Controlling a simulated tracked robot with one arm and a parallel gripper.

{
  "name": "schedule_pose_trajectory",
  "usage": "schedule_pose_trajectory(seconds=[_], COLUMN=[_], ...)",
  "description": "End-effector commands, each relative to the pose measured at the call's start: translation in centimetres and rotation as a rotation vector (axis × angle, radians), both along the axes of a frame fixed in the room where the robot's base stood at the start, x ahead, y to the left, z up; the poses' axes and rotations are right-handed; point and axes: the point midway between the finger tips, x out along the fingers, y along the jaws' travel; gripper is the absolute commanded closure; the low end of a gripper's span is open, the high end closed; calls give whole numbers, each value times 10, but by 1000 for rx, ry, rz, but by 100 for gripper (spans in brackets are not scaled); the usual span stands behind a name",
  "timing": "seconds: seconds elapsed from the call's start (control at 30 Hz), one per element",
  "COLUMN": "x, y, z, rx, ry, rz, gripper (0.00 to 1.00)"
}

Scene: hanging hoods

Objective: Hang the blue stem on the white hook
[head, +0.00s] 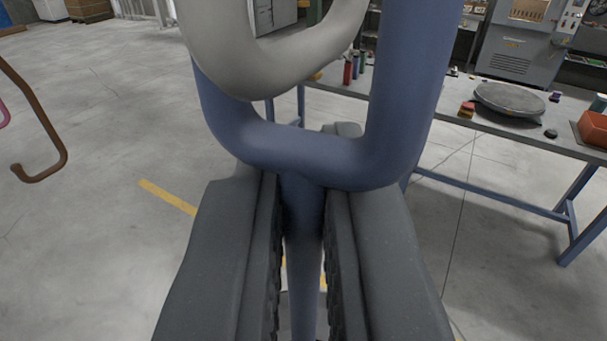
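The blue stem (300,150) is a thick blue hook shape with a wide U and a straight shaft running down from it. My gripper (303,215) is shut on the shaft just below the U, with a dark finger on each side. The white hook (265,70) is a thick off-white curve at the top of the view. It crosses in front of the upper left arm of the blue U, and its right part lies beside the blue right arm. The tops of both are cut off. I cannot tell whether they touch.
A brown hook (45,172) hangs at the far left, with a sliver of a pink one (4,112) behind it. A workbench (440,110) on the right bears a round grey plate (508,98) and an orange bin (594,128). The floor at left is clear.

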Motion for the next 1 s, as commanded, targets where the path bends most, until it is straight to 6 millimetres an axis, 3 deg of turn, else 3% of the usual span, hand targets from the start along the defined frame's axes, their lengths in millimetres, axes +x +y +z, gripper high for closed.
schedule_pose_trajectory(seconds=[1.0], x=[0], y=[0], z=[-15], rx=[0], ry=[-4], rz=[-1], gripper=[100])
